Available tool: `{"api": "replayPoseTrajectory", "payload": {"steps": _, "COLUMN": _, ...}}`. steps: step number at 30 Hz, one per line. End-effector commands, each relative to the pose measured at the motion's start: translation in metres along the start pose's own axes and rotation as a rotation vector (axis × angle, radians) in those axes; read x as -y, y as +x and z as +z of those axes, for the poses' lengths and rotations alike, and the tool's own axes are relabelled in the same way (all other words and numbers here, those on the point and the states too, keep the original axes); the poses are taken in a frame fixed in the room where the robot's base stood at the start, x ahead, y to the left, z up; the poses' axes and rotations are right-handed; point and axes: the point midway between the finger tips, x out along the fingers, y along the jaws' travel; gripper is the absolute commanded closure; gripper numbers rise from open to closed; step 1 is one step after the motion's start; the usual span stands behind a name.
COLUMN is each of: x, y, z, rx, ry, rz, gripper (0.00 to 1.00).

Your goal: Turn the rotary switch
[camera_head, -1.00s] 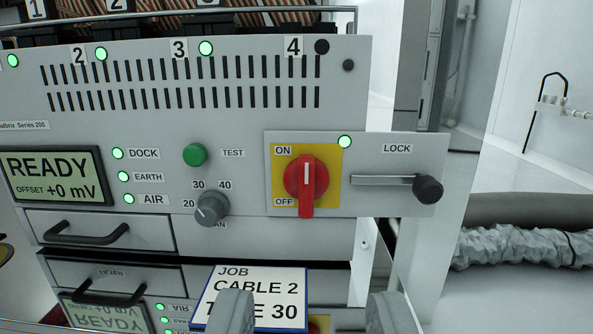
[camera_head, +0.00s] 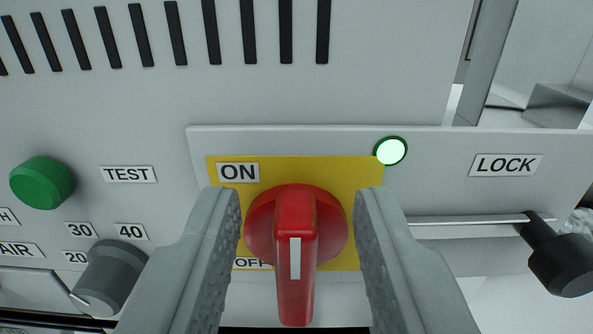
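The red rotary switch (camera_head: 296,250) sits on a yellow plate (camera_head: 366,172) on the grey panel. Its handle points down, with a white line along it. The ON label (camera_head: 238,172) is at the plate's upper left. The OFF label (camera_head: 251,263) is at the lower left, partly hidden by the handle and a finger. My gripper (camera_head: 297,255) is open, with one grey finger on each side of the switch. Gaps show between the handle and both fingers. I cannot tell how far the fingertips are from the panel in depth.
A green TEST button (camera_head: 42,183) and a grey dial (camera_head: 110,277) are to the left. A lit green lamp (camera_head: 390,151) is above right of the switch. The LOCK slider's black knob (camera_head: 562,263) sticks out on the right.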

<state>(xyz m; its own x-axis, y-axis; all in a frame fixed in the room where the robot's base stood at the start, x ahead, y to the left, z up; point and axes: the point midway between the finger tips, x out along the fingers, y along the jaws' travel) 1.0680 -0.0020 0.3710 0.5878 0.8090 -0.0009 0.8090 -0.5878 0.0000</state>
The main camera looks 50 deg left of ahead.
Motion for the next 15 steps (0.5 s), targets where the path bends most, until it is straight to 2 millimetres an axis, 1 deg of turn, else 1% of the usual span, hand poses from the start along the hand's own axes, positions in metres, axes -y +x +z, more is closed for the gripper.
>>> {"api": "replayPoseTrajectory", "payload": {"steps": 3, "x": 0.0001, "y": 0.005, "z": -0.0003, "rx": -0.001, "ry": 0.0, "rz": 0.0, "gripper": 0.65}}
{"api": "replayPoseTrajectory", "payload": {"steps": 11, "x": 0.0001, "y": 0.0056, "z": -0.0002, "rx": -0.001, "ry": 0.0, "rz": 0.0, "gripper": 0.65}}
{"api": "replayPoseTrajectory", "payload": {"steps": 14, "x": 0.0001, "y": 0.0055, "z": -0.0002, "rx": -0.001, "ry": 0.0, "rz": 0.0, "gripper": 0.83}}
{"api": "replayPoseTrajectory", "payload": {"steps": 15, "x": 0.0001, "y": 0.0055, "z": -0.0001, "rx": 0.0, "ry": 0.0, "rz": 0.0, "gripper": 0.91}}
